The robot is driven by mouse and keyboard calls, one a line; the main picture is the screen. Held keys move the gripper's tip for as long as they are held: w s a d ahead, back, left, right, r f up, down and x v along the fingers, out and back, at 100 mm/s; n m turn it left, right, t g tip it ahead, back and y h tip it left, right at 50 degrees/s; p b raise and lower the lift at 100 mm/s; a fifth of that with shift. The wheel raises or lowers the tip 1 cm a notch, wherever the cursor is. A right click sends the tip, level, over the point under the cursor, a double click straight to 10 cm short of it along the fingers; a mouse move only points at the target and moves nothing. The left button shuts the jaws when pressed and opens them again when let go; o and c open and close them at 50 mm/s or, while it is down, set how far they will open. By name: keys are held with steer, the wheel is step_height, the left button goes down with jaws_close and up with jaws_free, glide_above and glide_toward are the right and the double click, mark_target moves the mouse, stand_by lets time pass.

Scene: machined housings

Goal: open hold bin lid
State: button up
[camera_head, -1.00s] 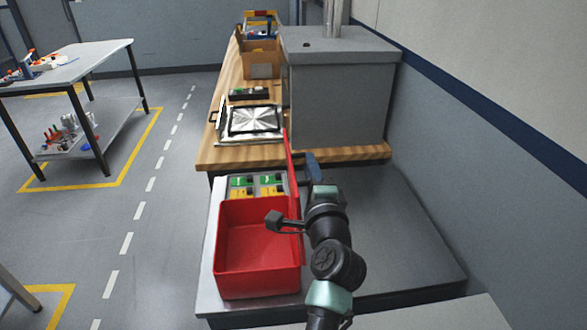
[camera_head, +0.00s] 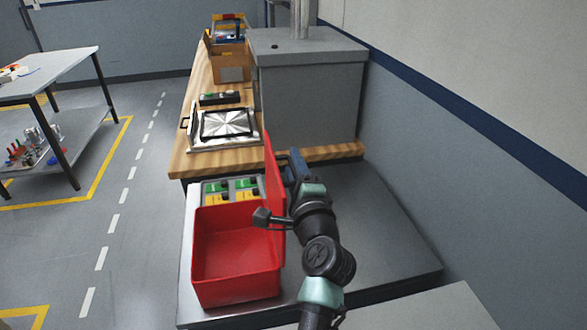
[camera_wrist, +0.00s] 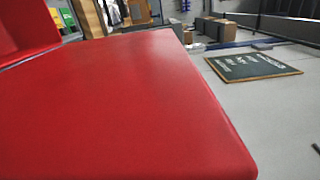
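The red hold bin (camera_head: 237,283) stands at the front of the grey bench, its empty inside visible from above. Its red lid (camera_head: 274,185) stands raised, about upright, along the bin's right side. In the wrist view the lid (camera_wrist: 120,100) fills most of the picture as a flat red face close to the camera. My gripper (camera_head: 297,165) is at the right, outer side of the lid, near its far end. Its fingertips are small and partly hidden, so I cannot tell whether they are open or touch the lid. No fingers show in the wrist view.
A panel with green and yellow blocks (camera_head: 230,190) lies just behind the bin. A wooden bench (camera_head: 215,158) with a metal fixture (camera_head: 225,124) stands beyond. A large grey box (camera_head: 310,95) stands behind my gripper. The grey bench top (camera_head: 385,235) to the right is clear.

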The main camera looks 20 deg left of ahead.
mark_target(284, 195)
steer(key=shift+f, duration=0.2)
steer(key=shift+s+d, duration=0.3)
steer(key=shift+s, duration=0.1)
steer(key=v, duration=1.2)
steer(key=shift+b, duration=0.45)
